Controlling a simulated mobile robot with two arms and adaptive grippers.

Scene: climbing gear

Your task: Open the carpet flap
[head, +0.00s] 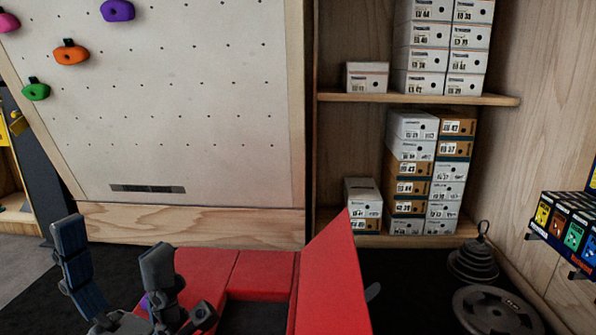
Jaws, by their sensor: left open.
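A red padded mat (264,272) lies on the floor at the foot of the climbing wall. A red panel (332,280), which looks like the flap, stands steeply raised at the mat's right side. A dark area (252,318) shows between the red sections, left of the panel. My left gripper (113,242) is at the lower left with its two dark fingers spread wide and nothing between them. It is left of the raised panel and apart from it. My right gripper is not in view.
The climbing wall (190,100) with coloured holds rises behind the mat. Shelves (420,99) with stacked shoe boxes stand behind right. Weight plates (495,312) lie on the dark floor at the right.

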